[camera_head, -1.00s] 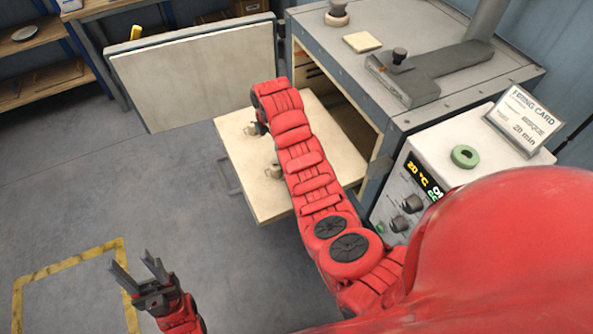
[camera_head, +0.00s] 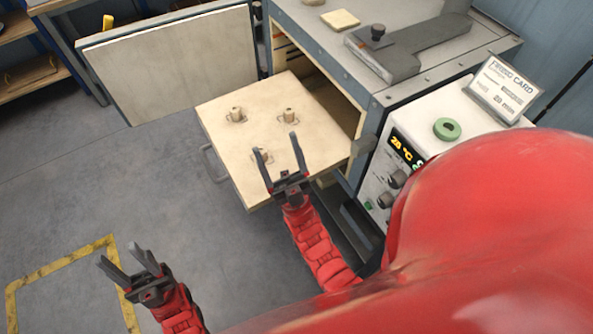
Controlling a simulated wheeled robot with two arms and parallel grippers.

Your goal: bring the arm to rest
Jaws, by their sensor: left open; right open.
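My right gripper (camera_head: 279,158) is open and empty. In the picture its fingers overlap the front part of the pulled-out kiln shelf (camera_head: 222,112); whether they touch it I cannot tell. My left gripper (camera_head: 129,262) is open and empty at the lower left, over the floor. Several small pegs stand on the pale shelf, such as one at the left (camera_head: 236,115) and one at the right (camera_head: 289,115); another is partly behind the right gripper's fingers.
The kiln (camera_head: 400,70) stands at the back right with its door (camera_head: 170,65) swung open to the left. A control box (camera_head: 440,130) carries a green ring (camera_head: 447,129) and a firing card (camera_head: 503,88). A yellow floor marking (camera_head: 60,262) lies at lower left. The grey floor between is clear.

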